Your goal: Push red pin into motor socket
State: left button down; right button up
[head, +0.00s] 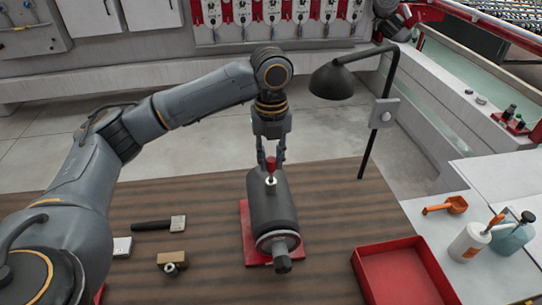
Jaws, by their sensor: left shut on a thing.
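The dark grey cylindrical motor (272,215) lies on a red base plate (247,232) on the wooden table. A light metal socket (270,181) stands up from its top near the far end. The red pin (270,163) is directly above this socket, between the fingertips of my left gripper (271,160). My left gripper points down and is shut on the red pin. The pin's lower end meets or nearly meets the socket; I cannot tell how deep it sits. My right gripper is not in view.
A dark-handled brush (160,224) and a small brass-coloured block (172,261) lie left of the motor. An empty red tray (405,270) is at the right. A black lamp (335,80) rises behind. An orange scoop (447,205) and bottles (468,242) stand on the white side counter.

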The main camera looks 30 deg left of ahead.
aim_at(271, 170)
pick_arm(q)
jog(key=shift+f+b, duration=0.3)
jog(key=shift+f, duration=1.7)
jog(key=c, duration=1.1)
grip_release()
jog(key=shift+o, duration=0.2)
jog(key=shift+r, duration=0.1)
notch_tip(271, 170, up, 12)
jog(key=shift+f, duration=0.1)
